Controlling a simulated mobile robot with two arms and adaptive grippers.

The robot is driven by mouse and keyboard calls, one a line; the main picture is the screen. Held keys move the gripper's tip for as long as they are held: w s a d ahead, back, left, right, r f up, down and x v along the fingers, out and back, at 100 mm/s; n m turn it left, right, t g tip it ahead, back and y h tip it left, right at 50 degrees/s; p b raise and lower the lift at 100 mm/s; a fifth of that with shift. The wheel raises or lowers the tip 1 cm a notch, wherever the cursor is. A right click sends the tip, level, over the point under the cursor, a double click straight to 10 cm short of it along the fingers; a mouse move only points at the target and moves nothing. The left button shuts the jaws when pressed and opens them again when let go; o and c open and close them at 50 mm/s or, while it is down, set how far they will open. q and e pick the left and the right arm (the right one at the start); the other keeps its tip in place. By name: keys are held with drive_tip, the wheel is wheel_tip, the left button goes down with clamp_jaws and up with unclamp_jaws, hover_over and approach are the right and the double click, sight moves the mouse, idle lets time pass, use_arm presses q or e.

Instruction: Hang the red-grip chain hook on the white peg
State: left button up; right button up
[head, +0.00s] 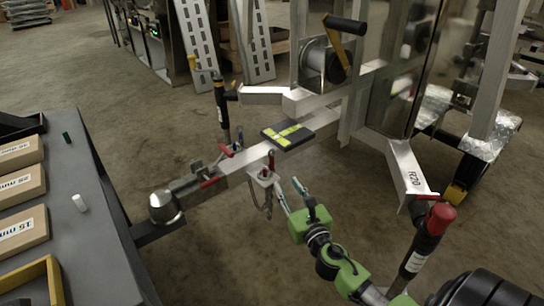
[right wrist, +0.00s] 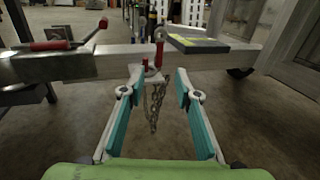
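The chain hook's red grip (head: 271,159) stands upright at a pale bracket on the side of the trailer's drawbar. Its chain (right wrist: 154,105) hangs in loops below. In the right wrist view the red grip (right wrist: 159,53) is straight ahead, slightly beyond the fingertips. My right gripper (head: 289,187) is open and empty, just right of the bracket in the head view. In the right wrist view its teal-padded fingers (right wrist: 158,82) stand apart on either side of the chain, without visible contact. A short white peg (head: 80,203) is on the grey table at the left. My left gripper is not in view.
The drawbar (head: 245,158) carries a dark pad with yellow markings (head: 288,135) and a red-handled coupling (head: 210,181). Floor between table and drawbar is partly clear.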

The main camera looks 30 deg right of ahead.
sight(273, 161)
drive_tip(key=x, duration=0.8)
drive_tip(key=shift+w+r+b, duration=0.15)
drive_tip(key=shift+b, duration=0.2)
drive_tip(key=shift+b+x, duration=0.75)
drive_tip(key=shift+x, duration=2.1)
drive_tip(key=shift+a+r, duration=0.1)
drive_tip(key=shift+r, duration=0.05)
clamp_jaws()
